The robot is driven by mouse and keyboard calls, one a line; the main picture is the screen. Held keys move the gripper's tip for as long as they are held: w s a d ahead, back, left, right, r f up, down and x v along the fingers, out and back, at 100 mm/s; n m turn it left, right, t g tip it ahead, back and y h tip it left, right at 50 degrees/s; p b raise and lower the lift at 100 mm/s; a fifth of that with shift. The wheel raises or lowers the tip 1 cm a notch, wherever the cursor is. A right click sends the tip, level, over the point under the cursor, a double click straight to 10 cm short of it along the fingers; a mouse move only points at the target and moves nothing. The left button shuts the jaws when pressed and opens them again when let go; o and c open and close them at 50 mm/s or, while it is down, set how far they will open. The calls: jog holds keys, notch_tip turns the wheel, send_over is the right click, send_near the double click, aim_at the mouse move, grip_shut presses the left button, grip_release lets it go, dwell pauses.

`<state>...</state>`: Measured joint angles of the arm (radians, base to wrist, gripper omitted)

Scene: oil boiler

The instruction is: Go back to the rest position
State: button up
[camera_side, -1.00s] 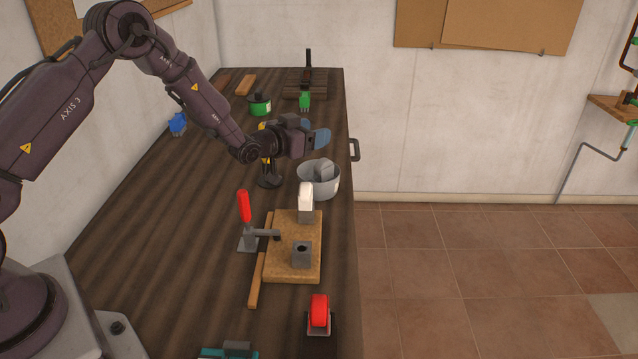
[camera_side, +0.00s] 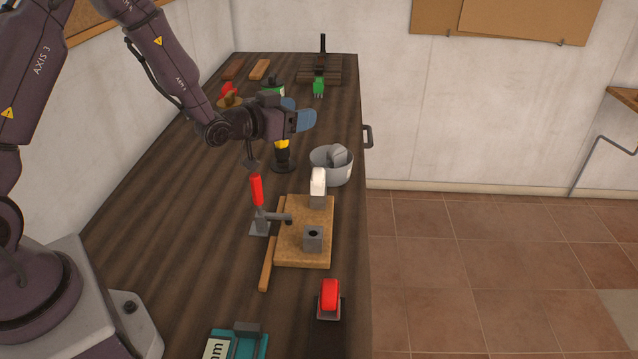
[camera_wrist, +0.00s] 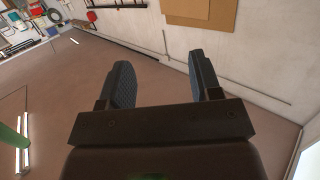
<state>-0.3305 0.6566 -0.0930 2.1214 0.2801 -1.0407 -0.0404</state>
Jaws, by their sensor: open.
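My gripper (camera_side: 300,118) hangs above the far half of the dark wooden bench (camera_side: 150,235) in the side view. Its blue-padded fingers point to the right and hold nothing. In the wrist view, my gripper (camera_wrist: 165,85) shows two fingers spread well apart with an empty gap.
A grey bucket (camera_side: 331,168) stands below my gripper, by a black and yellow object (camera_side: 282,155). Nearer are a red-handled clamp (camera_side: 257,190), a wooden board (camera_side: 290,245) with a grey block (camera_side: 313,238), and a red switch (camera_side: 330,295). Space right of the bench is clear.

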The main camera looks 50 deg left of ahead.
jog(key=s+d+r+g+y, duration=0.1)
jog(key=s+d+r+g, duration=0.35)
jog(key=s+r, duration=0.6)
jog(key=s+d+r+g, duration=0.1)
jog(key=s+d+g, duration=0.1)
jog(key=s, duration=0.7)
jog(key=s+d+r+g+h, duration=0.1)
jog(key=s+g, duration=0.3)
jog(key=s, duration=0.6)
jog(key=shift+s+d+r, duration=0.25)
jog(key=shift+d+r, duration=0.15)
jog(key=shift+r, duration=0.25)
